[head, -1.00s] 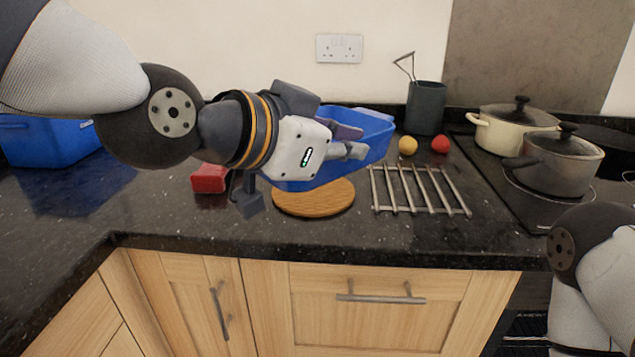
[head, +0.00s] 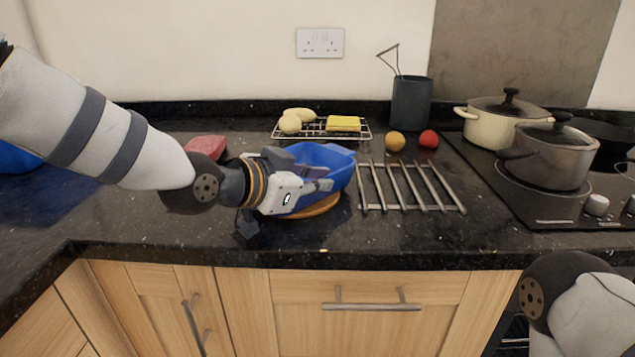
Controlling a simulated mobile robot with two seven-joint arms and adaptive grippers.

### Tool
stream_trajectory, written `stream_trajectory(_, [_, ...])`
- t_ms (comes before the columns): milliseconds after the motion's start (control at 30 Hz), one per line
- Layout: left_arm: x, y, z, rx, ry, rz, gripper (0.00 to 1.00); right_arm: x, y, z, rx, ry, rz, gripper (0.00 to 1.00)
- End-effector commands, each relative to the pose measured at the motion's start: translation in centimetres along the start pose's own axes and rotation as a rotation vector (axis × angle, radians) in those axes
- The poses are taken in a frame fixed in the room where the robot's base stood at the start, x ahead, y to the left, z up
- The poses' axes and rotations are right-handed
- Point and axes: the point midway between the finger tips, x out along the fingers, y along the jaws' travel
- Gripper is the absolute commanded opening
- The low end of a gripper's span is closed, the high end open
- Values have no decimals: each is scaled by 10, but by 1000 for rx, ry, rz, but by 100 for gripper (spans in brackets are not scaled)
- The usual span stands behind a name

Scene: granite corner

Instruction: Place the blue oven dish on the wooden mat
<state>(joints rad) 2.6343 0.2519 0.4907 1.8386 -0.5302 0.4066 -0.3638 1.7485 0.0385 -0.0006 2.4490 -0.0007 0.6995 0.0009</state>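The blue oven dish (head: 340,166) is right of centre, low over the round wooden mat (head: 322,209). The mat's front and right rim shows below the dish; whether the dish touches it I cannot tell. My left gripper (head: 321,179) is at the dish's near left side, its fingers closed about the dish's wall. The gripper hides the left part of the dish. My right gripper is out of view; only part of that arm shows at lower right.
A metal trivet (head: 410,187) lies close right of the mat. Behind are a wire rack (head: 358,136) with yellow and pale items, a yellow ball (head: 395,141), a red ball (head: 428,139) and a dark utensil pot (head: 411,103). Pots stand on the hob at right. A red object (head: 206,146) is left.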

Motion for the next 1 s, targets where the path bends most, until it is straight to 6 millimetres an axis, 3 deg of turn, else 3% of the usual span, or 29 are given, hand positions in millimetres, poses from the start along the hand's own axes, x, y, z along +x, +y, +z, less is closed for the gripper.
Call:
stream_trajectory(333, [0, 0, -2, 4, 8, -4, 0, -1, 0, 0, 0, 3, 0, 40])
stream_trajectory(433, [0, 0, 0, 1, 3, -2, 25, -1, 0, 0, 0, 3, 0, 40])
stream_trajectory(767, [-1, 0, -2, 1, 3, -2, 25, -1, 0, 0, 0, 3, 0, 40])
stream_trajectory(867, [-12, -1, -5, 2, 5, -4, 25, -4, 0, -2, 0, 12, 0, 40])
stream_trajectory(1000, [-45, -2, -9, 4, 10, -7, 25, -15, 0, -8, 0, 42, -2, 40])
